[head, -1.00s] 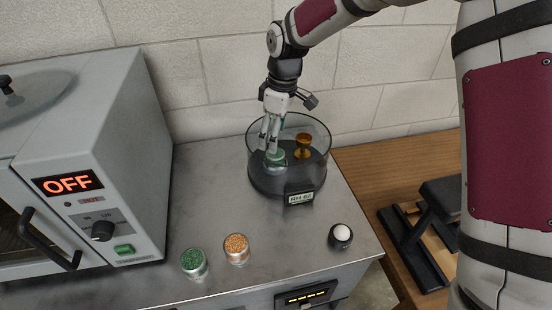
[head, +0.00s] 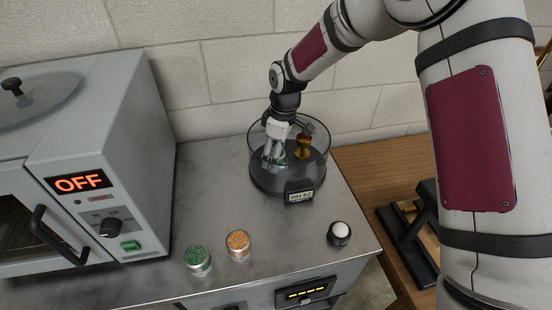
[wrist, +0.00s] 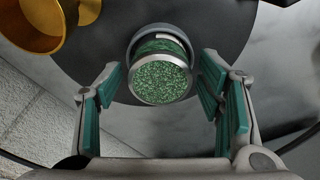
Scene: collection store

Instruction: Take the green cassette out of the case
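The case (head: 262,178) is a round, clear-walled, open-topped chamber with a dark base and a small display, on the metal counter. The green cassette (wrist: 159,78), a short metal-rimmed cylinder with green granules, stands inside; in the head view my gripper largely hides it. My gripper (head: 272,160) reaches down into the case from above. In the wrist view its teal-padded fingers (wrist: 162,82) are spread on either side of the cassette. A clear gap shows at the left finger; the right finger is close to the cassette, and contact there cannot be told.
A gold goblet (head: 303,147) stands in the case, right of my gripper. A green-filled jar (head: 198,261), an orange-filled jar (head: 238,246) and a black knob with a white top (head: 340,233) are nearer the front. A grey oven (head: 110,170) stands left.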

